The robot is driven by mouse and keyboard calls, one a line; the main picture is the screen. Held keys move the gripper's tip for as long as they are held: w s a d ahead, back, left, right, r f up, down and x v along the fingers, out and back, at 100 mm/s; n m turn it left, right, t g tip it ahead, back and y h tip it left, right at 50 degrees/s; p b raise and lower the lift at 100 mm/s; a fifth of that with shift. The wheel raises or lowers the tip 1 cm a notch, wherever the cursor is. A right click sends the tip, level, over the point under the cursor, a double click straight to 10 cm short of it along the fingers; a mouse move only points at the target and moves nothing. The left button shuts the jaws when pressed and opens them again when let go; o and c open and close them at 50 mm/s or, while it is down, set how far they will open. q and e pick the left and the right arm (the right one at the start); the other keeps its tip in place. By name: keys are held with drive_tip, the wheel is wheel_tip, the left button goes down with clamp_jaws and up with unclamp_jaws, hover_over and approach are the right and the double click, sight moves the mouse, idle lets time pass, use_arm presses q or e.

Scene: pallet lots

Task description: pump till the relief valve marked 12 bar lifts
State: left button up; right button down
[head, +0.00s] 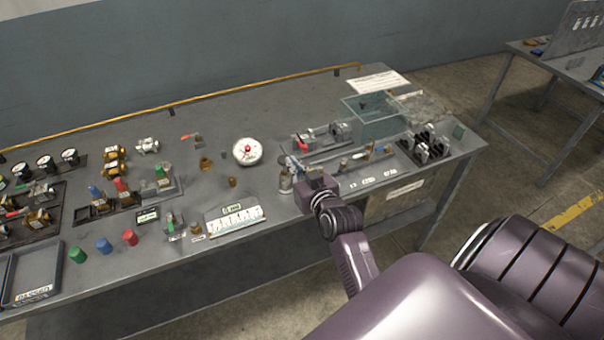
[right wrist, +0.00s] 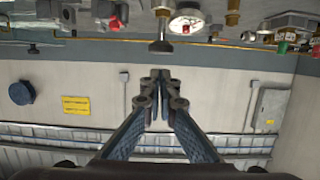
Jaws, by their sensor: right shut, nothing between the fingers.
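A pump-like metal cylinder assembly (head: 325,136) sits beside a clear tank (head: 375,120). Brass valves with coloured caps (head: 121,192) are at left; I cannot read a 12 bar mark.
Green, blue and red caps (head: 104,245) stand at the front left near a grey tray (head: 33,278). A white chart (head: 234,219) lies near the front edge. A yellow pipe (head: 200,98) runs along the back. The bench middle behind the gauge is mostly clear.

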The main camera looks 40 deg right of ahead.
drive_tip(key=b+v, duration=0.1)
drive_tip(key=v, duration=0.4)
drive_tip(key=shift+s+r, duration=0.1)
drive_tip(key=shift+s, duration=0.1)
idle(0.6)
idle(0.6)
